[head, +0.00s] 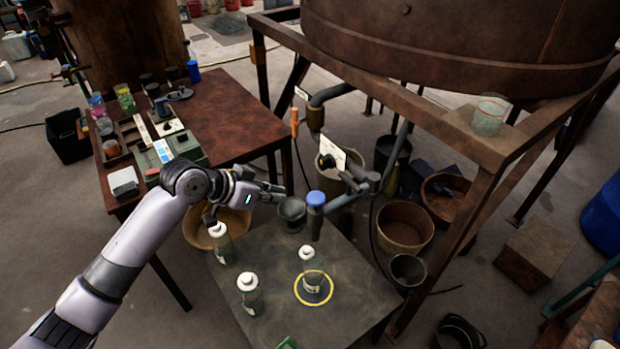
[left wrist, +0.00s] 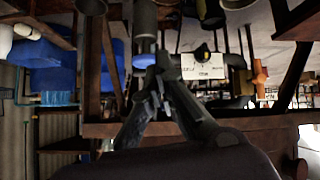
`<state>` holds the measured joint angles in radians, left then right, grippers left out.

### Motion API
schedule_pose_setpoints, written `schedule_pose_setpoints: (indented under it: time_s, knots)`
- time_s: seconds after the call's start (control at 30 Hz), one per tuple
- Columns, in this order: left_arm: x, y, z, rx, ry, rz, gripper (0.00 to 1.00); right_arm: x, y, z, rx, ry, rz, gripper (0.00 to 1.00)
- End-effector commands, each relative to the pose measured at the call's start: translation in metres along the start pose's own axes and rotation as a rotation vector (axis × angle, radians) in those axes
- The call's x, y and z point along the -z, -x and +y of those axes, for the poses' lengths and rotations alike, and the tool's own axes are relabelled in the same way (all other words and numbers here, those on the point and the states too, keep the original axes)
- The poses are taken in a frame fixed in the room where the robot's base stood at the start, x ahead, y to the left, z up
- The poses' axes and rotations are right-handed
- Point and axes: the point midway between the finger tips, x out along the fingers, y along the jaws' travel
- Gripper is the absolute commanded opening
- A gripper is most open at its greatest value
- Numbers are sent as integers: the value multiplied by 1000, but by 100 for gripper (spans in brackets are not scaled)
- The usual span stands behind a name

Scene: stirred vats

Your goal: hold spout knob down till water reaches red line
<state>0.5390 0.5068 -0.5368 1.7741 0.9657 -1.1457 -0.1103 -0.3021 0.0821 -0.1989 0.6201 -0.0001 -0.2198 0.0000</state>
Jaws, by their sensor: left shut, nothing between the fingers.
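The spout (head: 316,222) is a grey pipe standing over the small dark table (head: 345,262), with a blue knob (head: 316,198) on top. A clear bottle (head: 311,268) with a white top stands upright inside a yellow ring on the table. I cannot make out a red line or a water level on it. My left gripper (head: 284,190) is shut and empty, just left of the knob in the head view. In the left wrist view its fingertips (left wrist: 152,73) are close to the blue knob (left wrist: 144,60); contact cannot be told. My right gripper is not in view.
Two more white-topped bottles (head: 222,246) (head: 248,296) stand on the table's left side. A large brown vat (head: 460,45) on a timber frame stands behind. A white placard (head: 342,152) is behind the knob. Buckets stand at right.

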Motion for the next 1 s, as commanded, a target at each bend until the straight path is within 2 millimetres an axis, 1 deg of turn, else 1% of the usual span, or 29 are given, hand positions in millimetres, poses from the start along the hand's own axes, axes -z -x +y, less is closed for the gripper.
schedule_pose_setpoints:
  time_s: [0.03, 0.13, 0.23, 0.3, 0.4, 0.53, 0.77, 0.87, 1.0]
  knots:
    - [22, 16, 4, -15, -38, 10, 0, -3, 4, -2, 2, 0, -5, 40]
    - [47, 37, 14, -50, -91, 16, 0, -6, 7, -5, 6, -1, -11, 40]
    - [62, 52, 22, -73, -127, 17, 0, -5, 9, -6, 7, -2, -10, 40]
    - [68, 57, 25, -84, -141, 17, 0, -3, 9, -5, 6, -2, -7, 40]
    - [72, 61, 28, -92, -150, 17, 0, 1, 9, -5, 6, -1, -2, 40]
    - [72, 62, 28, -93, -151, 17, 0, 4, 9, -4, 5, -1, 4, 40]
    - [72, 60, 28, -93, -149, 18, 0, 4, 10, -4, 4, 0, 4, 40]
    - [73, 54, 29, -95, -148, 18, 0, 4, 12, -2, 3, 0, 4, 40]
    - [73, 32, 32, -96, -147, 16, 0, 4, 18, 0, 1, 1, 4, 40]
